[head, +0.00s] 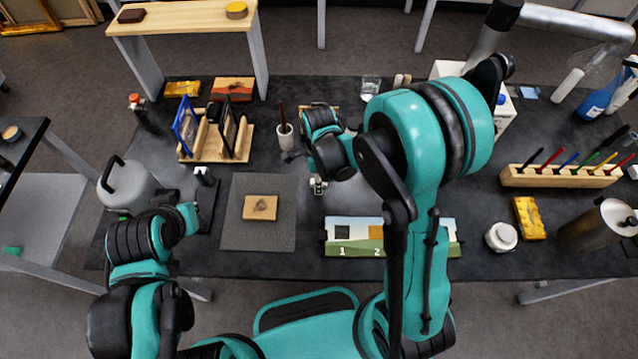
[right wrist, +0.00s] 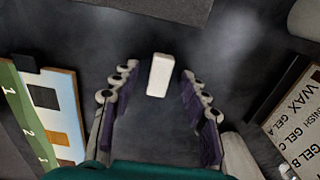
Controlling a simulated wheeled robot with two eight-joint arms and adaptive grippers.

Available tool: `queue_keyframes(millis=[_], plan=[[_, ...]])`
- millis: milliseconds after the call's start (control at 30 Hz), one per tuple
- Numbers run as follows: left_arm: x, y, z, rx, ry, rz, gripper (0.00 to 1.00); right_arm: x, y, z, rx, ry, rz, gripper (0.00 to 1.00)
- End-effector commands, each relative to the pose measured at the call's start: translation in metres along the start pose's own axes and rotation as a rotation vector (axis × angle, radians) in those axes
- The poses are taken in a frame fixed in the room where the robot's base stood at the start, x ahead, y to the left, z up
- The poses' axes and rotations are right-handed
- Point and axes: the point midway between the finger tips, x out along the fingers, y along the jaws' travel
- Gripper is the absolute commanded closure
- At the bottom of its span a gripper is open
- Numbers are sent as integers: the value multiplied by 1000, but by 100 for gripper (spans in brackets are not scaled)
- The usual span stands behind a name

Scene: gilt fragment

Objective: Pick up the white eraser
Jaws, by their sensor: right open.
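The white eraser (right wrist: 160,75) is a small pale block lying on the dark table in the right wrist view. My right gripper (right wrist: 158,84) is open, with its fingers on either side of the eraser and gaps on both sides. In the head view, my right gripper (head: 304,171) hangs over the middle of the table; I cannot make out the eraser there. My left gripper (head: 190,187) is at the left side of the table, partly hidden by its own arm, and its jaws are unclear.
A numbered panel (head: 346,250) lies near the front edge and shows left in the right wrist view. A labelled box (right wrist: 300,128) is at right there. A grey mat (head: 258,231) with a wooden piece (head: 260,208) lies left of the right gripper. A cup (head: 284,138) stands behind.

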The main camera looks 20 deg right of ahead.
Motion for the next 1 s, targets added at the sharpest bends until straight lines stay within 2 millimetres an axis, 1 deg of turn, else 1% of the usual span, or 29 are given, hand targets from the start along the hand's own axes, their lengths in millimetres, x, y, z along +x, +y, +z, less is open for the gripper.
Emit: queue_keyframes(millis=[133,167,200,267,300,333,633,767,867,967,1000], plan=[[-1,0,-1,0,0,0,100,-1,0,0,0,0,0,55],[-1,0,-1,0,0,0,100,-1,0,0,0,0,0,60],[-1,0,-1,0,0,0,100,-1,0,0,0,0,0,71],[-1,0,-1,0,0,0,100,-1,0,0,0,0,0,87],[-1,0,-1,0,0,0,100,-1,0,0,0,0,0,97],[-1,0,0,0,0,0,100,-1,0,0,0,0,0,100],[-1,0,-1,0,0,0,100,-1,0,0,0,0,0,100],[-2,0,-2,0,0,0,100,-6,0,0,0,0,0,100],[-6,0,-4,0,0,0,100,-16,0,0,0,0,0,100],[-11,0,-8,0,0,0,100,-32,0,0,0,0,0,100],[-14,0,-10,0,0,0,100,-41,0,0,0,0,0,100]])
